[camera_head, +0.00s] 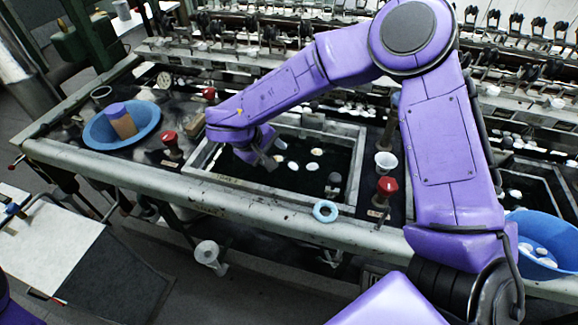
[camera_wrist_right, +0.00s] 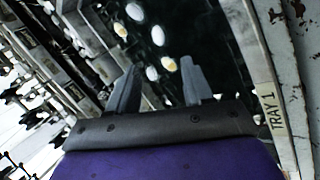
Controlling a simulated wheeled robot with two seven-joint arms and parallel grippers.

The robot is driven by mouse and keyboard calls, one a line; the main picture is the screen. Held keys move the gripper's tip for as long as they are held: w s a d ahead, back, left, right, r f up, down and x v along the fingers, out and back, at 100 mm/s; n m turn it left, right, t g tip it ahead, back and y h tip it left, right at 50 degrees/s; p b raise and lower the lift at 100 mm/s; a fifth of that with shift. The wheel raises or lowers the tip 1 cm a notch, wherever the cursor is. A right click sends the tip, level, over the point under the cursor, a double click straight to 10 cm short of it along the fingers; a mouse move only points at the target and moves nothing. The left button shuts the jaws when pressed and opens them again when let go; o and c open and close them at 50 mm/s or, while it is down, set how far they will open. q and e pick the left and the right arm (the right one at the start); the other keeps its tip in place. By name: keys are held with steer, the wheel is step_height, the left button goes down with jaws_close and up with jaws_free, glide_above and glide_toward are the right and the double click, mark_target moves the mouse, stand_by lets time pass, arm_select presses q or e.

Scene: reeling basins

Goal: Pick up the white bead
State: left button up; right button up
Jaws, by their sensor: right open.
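Several small white oval things lie in the dark basin (camera_head: 240,174) marked TRAY 1 in the right wrist view. I cannot tell which of them is the white bead; one white oval (camera_head: 317,152) shows right of my right gripper (camera_head: 266,152). My right gripper is over the basin's left part, open, with nothing seen held. In the right wrist view its two fingers (camera_wrist_right: 160,68) point toward the group, and a white oval (camera_wrist_right: 152,73) appears in line with the gap between them. Another white oval (camera_wrist_right: 158,35) shows beyond the fingertips. My left gripper is not in view.
A blue bowl (camera_head: 94,133) with a brown and purple block stands left. A light-blue ring (camera_head: 325,211) lies on the front rail. Red-topped knobs (camera_head: 387,186) and a white cup (camera_head: 385,163) stand by the basin. Another blue bowl (camera_head: 545,235) holds white pieces at right.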

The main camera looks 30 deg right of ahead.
mark_target(292, 166)
steer(key=x, duration=1)
steer(key=shift+s+d+p, duration=0.2)
steer(key=shift+s+p, duration=0.2)
steer(key=c, duration=0.7)
